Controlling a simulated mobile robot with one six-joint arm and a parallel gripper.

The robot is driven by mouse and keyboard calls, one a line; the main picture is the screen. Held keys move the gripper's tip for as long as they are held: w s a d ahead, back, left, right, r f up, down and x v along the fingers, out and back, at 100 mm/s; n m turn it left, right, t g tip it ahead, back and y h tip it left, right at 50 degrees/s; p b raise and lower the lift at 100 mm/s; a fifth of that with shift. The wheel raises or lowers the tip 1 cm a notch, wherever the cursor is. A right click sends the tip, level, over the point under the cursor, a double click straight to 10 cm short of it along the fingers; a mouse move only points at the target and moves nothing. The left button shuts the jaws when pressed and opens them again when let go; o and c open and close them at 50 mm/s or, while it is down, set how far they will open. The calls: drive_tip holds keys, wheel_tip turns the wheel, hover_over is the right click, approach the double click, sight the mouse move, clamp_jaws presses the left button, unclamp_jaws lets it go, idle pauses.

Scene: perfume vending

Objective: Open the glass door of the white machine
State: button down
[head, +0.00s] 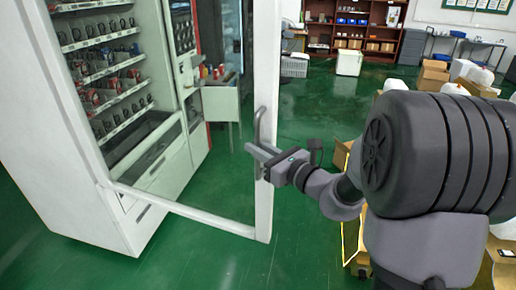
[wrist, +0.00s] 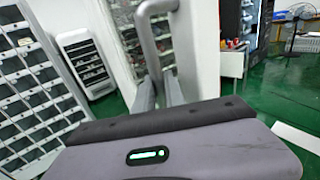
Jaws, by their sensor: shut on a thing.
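The white machine (head: 105,222) stands at the left of the head view, with several shelves of goods inside. Its glass door, with a white frame (head: 266,60), stands swung out from the machine, leaving a wide gap on the right side. A grey bar handle (head: 258,122) is on the door's free edge. My gripper (head: 260,152) is shut on the lower part of this handle. In the wrist view the handle (wrist: 147,40) comes down between the two fingers (wrist: 160,92); the exact contact is partly hidden.
A second machine with a white bin (head: 220,103) stands behind the door. Cardboard boxes (head: 432,76) and white containers stand at the right, near my arm. A brown shelf (head: 318,37) is at the back. Green floor (head: 325,110) is clear behind the door. The wrist view shows a fan (wrist: 300,14).

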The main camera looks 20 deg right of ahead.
drive_tip(key=shift+r, duration=0.1)
drive_tip(key=c, duration=1.4)
unclamp_jaws()
drive_tip(key=p+v, duration=0.1)
drive_tip(key=v, duration=1.6)
drive_tip(key=shift+s, duration=0.2)
